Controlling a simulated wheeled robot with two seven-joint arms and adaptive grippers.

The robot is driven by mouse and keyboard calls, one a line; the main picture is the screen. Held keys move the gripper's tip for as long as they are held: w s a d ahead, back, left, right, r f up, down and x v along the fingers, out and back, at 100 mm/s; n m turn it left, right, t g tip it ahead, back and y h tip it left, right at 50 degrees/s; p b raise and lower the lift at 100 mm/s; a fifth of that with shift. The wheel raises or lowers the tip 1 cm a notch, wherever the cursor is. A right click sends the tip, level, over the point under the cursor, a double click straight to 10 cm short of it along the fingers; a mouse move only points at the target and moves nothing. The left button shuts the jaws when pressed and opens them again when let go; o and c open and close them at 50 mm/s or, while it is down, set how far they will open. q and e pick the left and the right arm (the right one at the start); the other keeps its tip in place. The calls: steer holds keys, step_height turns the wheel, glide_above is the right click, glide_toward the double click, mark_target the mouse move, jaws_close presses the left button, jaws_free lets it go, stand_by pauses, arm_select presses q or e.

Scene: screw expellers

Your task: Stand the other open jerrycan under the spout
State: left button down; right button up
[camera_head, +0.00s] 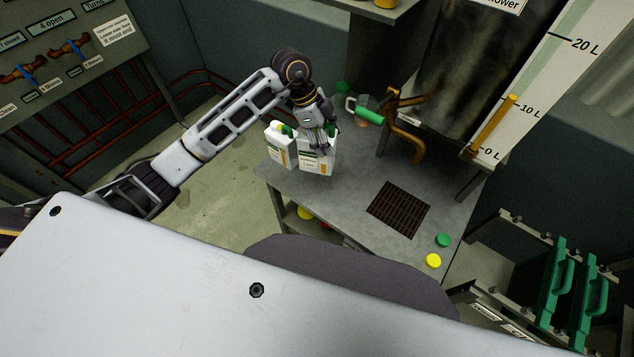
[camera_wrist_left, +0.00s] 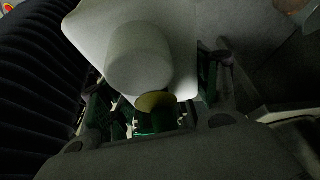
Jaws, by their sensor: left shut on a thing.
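Two white jerrycans stand side by side at the left end of the grey bench. My left gripper (camera_head: 319,142) is over the right jerrycan (camera_head: 316,163) and shut on its top. In the left wrist view this jerrycan's white top and round neck (camera_wrist_left: 140,58) fill the middle, between the dark fingers. The left jerrycan (camera_head: 279,150), with a green part on top, stands close beside it. My right gripper does not show.
A brown grate (camera_head: 398,209) is set in the bench (camera_head: 350,190). A green cap (camera_head: 443,240) and a yellow cap (camera_head: 433,261) lie near its right front edge. A clear jug (camera_head: 351,103) is close to the green lever. Bare bench lies between the held jerrycan and the grate.

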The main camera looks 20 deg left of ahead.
mark_target(326, 161)
arm_select(q)
step_height(326, 161, down, 6)
steer(key=shift+r, duration=0.25)
steer(key=shift+f, duration=0.35)
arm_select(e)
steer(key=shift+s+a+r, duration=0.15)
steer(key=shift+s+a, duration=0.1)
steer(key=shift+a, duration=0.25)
arm_select(q)
steer(key=shift+f, duration=0.1)
steer(key=shift+f, duration=1.8)
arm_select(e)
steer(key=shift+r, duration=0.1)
arm_select(q)
steer(key=shift+f, duration=0.1)
steer(key=shift+c, duration=1.8)
jaws_free()
